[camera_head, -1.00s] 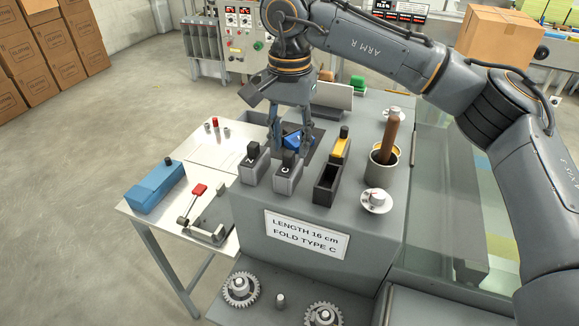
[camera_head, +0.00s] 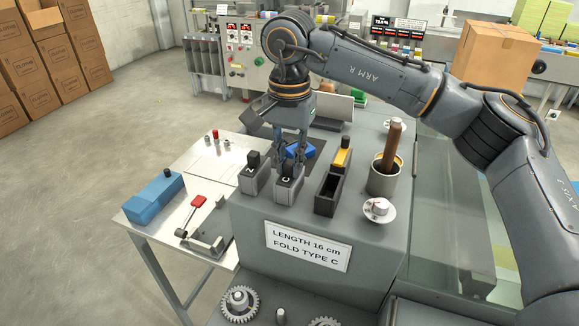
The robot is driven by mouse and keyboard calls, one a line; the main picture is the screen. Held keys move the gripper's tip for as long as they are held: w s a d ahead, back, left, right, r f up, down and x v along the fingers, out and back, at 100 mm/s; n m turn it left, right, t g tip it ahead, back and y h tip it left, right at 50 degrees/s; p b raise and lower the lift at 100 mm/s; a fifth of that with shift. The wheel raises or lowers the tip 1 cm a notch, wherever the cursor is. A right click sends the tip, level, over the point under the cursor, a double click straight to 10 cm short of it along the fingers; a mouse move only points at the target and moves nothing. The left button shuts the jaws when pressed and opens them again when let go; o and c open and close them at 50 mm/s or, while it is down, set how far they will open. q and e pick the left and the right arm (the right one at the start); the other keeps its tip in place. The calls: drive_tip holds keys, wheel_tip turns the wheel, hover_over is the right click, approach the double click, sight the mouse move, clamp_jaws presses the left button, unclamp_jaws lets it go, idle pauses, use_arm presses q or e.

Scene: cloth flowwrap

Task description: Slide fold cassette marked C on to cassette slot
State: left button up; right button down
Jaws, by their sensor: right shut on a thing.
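The grey fold cassette marked C (camera_head: 288,186) stands upright on the grey machine top, with a dark knob on top. My right gripper (camera_head: 290,160) is over it, pointing down, shut on its knob; the fingertips are partly hard to make out. Just to its right is the dark cassette slot (camera_head: 328,194), an open black channel with its near part empty. A yellow block with a black knob (camera_head: 342,154) sits at the slot's far end. Another grey cassette (camera_head: 254,182), with an unclear letter, stands to the left of C. My left gripper is not in view.
A blue folded piece (camera_head: 300,150) lies behind the gripper. Right of the slot are a cup (camera_head: 384,178) with a brown handle and a white dial (camera_head: 378,209). A sign (camera_head: 306,247) reads LENGTH 16 cm, FOLD TYPE C. A blue box (camera_head: 153,197) and red-handled clamp (camera_head: 199,201) are left.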

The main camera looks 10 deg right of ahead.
drive_tip(key=shift+r+p, duration=0.5)
drive_tip(key=shift+r, duration=0.35)
drive_tip(key=shift+r+p, duration=1.5)
drive_tip(key=shift+r, duration=0.7)
drive_tip(key=c, duration=1.8)
unclamp_jaws()
clamp_jaws()
